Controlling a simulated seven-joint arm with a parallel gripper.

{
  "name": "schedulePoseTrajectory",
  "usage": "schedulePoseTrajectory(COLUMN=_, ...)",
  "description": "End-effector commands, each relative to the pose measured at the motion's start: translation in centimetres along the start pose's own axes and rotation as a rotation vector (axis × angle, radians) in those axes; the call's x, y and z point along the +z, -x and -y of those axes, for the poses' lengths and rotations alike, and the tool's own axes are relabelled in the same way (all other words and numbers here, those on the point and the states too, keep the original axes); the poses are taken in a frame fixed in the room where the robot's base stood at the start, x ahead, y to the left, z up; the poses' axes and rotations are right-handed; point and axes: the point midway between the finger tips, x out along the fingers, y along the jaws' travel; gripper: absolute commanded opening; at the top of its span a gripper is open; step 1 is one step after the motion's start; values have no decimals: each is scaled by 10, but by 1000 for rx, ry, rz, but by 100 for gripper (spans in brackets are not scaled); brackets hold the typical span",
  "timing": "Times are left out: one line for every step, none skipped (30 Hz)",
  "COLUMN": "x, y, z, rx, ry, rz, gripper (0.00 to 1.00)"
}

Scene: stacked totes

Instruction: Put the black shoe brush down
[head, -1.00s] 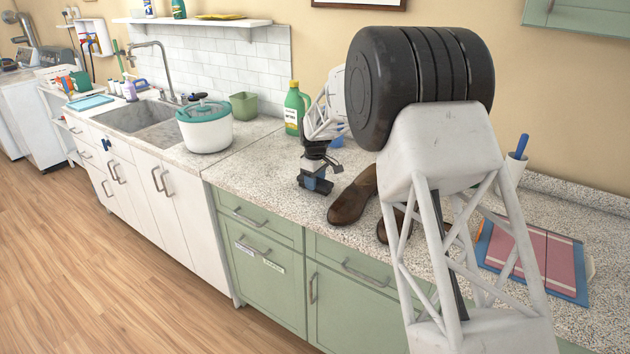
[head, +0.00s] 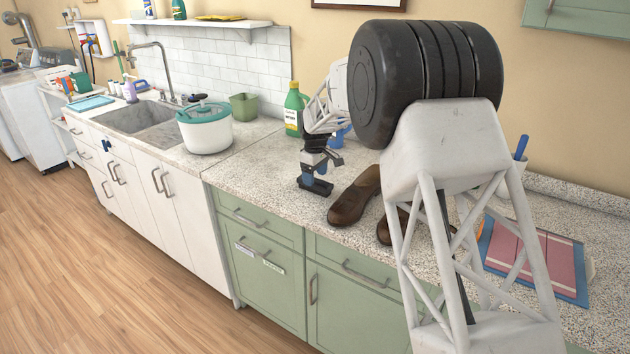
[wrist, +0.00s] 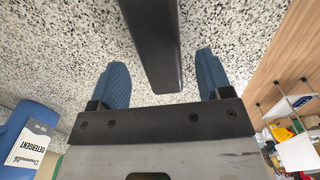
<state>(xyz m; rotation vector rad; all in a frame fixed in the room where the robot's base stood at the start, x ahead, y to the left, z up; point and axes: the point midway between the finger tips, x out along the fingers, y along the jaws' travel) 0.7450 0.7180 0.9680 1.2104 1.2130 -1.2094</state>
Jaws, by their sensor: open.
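The black shoe brush (head: 319,187) appears to lie on the speckled counter (head: 250,172), left of the brown shoes (head: 355,197). In the wrist view the brush (wrist: 152,42) is a long dark bar running between my two blue fingers. My gripper (wrist: 163,70) is open, with a gap showing on each side of the brush. In the head view my gripper (head: 317,172) is low over the counter, right at the brush. The brush's underside is hidden.
A green bottle (head: 293,110) stands behind my gripper. A blue detergent container (wrist: 25,135) shows in the wrist view. A white pot with a teal lid (head: 205,130) stands to the left. Counter in front of the pot and the brush is clear.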

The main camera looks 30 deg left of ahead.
Motion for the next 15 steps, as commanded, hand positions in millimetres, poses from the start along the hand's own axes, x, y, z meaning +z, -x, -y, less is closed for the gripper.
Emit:
schedulePoseTrajectory(x=0, y=8, z=0, rx=1, ry=0, rz=-1, gripper=72)
schedulePoseTrajectory(x=0, y=13, z=0, rx=1, ry=0, rz=-1, gripper=72)
schedulePoseTrajectory(x=0, y=20, z=0, rx=1, ry=0, rz=-1, gripper=72)
schedulePoseTrajectory(x=0, y=25, z=0, rx=2, ry=0, rz=-2, gripper=72)
schedulePoseTrajectory(x=0, y=30, z=0, rx=1, ry=0, rz=-1, gripper=72)
schedulePoseTrajectory(x=0, y=36, z=0, rx=1, ry=0, rz=-1, gripper=72)
schedulePoseTrajectory(x=0, y=41, z=0, rx=1, ry=0, rz=-1, gripper=72)
schedulePoseTrajectory(x=0, y=46, z=0, rx=1, ry=0, rz=-1, gripper=72)
schedulePoseTrajectory(x=0, y=52, z=0, rx=1, ry=0, rz=-1, gripper=72)
schedulePoseTrajectory(x=0, y=57, z=0, rx=1, ry=0, rz=-1, gripper=72)
schedulePoseTrajectory(x=0, y=61, z=0, rx=1, ry=0, rz=-1, gripper=72)
schedulePoseTrajectory(x=0, y=67, z=0, rx=1, ry=0, rz=-1, gripper=72)
schedulePoseTrajectory(x=0, y=71, z=0, rx=1, ry=0, rz=-1, gripper=72)
schedulePoseTrajectory(x=0, y=74, z=0, rx=1, ry=0, rz=-1, gripper=72)
schedulePoseTrajectory(x=0, y=78, z=0, rx=1, ry=0, rz=-1, gripper=72)
